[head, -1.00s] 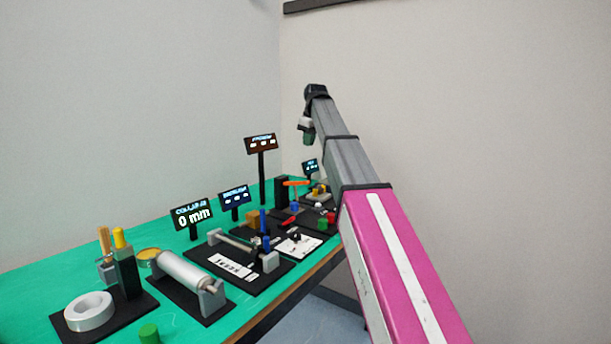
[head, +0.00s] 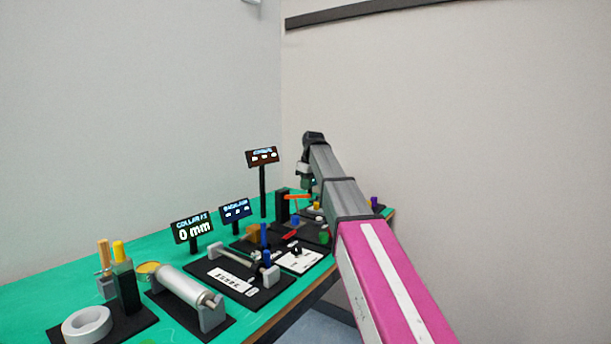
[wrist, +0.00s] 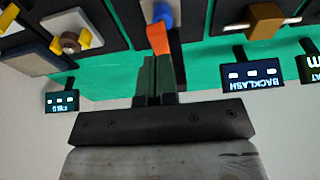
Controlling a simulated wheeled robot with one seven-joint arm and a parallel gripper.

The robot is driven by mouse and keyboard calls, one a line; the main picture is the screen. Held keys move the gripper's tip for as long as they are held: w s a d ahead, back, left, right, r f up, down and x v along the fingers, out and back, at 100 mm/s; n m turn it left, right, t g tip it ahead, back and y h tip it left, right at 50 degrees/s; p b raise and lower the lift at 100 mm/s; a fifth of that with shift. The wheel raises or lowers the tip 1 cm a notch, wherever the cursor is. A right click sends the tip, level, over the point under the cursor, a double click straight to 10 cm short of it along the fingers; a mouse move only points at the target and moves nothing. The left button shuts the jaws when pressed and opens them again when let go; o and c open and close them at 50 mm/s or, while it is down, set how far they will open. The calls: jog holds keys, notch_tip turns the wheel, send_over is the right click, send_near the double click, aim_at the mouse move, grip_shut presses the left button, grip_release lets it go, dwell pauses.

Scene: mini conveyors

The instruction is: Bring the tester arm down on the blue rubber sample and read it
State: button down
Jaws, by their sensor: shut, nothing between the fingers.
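The tester arm, an orange bar (head: 298,196) on a black post, stands toward the far end of the bench. It is raised above the blue rubber sample (head: 295,219). In the wrist view, which is upside down, the orange arm end (wrist: 157,38) lies just beyond my fingertips, with the blue sample (wrist: 163,11) past it. My gripper (wrist: 153,62) is shut and empty, and points at the orange arm. In the head view my gripper (head: 307,184) hangs close by the orange arm. I cannot tell whether they touch.
A backlash display (wrist: 252,75) and a smaller display (wrist: 61,101) flank my gripper in the wrist view. Red and green pieces sit nearby. Rollers and a tape ring (head: 87,321) fill the near bench (head: 40,300).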

jog(key=shift+d+f, duration=0.1)
jog(key=shift+f, duration=0.45)
jog(key=shift+s+d+f+t+y, duration=0.35)
jog(key=shift+s+f+t+y, duration=0.2)
jog(key=shift+f, duration=0.25)
jog(key=shift+w+d+f+t+y, duration=0.1)
jog(key=shift+f+t+y, duration=0.15)
jog(key=shift+f+y, duration=0.3)
